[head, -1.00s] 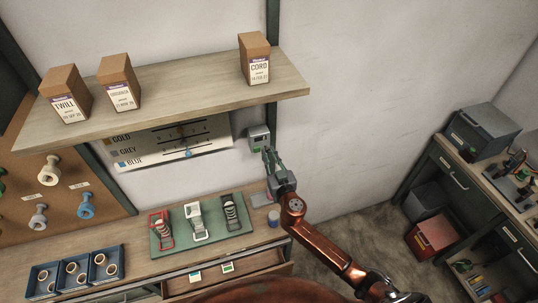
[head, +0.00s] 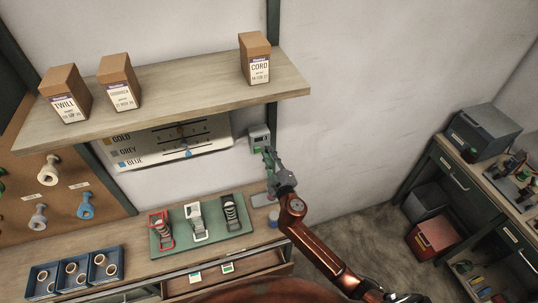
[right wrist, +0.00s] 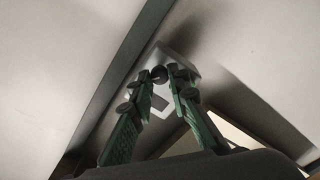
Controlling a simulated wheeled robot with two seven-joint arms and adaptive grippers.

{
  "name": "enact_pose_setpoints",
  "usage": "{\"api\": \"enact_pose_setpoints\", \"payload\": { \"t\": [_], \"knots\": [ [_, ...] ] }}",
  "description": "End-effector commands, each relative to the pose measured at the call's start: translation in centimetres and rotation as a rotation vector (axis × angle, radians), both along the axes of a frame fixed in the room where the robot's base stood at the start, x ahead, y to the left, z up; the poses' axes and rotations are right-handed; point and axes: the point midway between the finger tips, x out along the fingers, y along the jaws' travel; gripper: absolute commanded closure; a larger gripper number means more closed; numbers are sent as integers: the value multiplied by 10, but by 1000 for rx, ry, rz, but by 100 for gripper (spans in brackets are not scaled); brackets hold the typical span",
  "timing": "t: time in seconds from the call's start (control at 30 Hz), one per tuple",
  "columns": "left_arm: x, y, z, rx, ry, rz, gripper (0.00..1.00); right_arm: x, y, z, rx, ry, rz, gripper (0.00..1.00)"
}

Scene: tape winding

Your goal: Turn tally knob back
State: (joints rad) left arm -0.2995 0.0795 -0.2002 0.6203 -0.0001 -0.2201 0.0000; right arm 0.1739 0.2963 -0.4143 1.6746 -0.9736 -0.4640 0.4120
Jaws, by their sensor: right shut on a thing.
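A small grey tally box (head: 258,132) is mounted on the wall below the right end of the shelf. My right gripper (head: 268,152) reaches up to its lower front. In the right wrist view, the green fingers of my right gripper (right wrist: 161,75) are closed on a small dark round knob (right wrist: 158,73) on the front of the grey box (right wrist: 178,58). The fingers hide part of the knob, and I cannot read its turn angle. My left gripper is not in view.
A wooden shelf (head: 190,92) with several cartons juts out above. A chart (head: 170,142) marked gold, grey and blue hangs beside the box. Below, a workbench (head: 130,260) carries a green mat (head: 178,243) and blue trays (head: 42,283). The wall to the right is bare.

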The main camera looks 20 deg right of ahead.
Motion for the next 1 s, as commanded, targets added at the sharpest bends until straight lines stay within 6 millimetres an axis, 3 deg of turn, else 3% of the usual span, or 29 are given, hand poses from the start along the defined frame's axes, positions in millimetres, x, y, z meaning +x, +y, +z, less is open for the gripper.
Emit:
{"api": "enact_pose_setpoints", "payload": {
  "t": [0.6,1.0],
  "knots": [
    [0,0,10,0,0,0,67,0,1,0,-536,-18,1,100],
    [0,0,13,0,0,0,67,0,1,-1,-695,-24,2,100]
  ]
}}
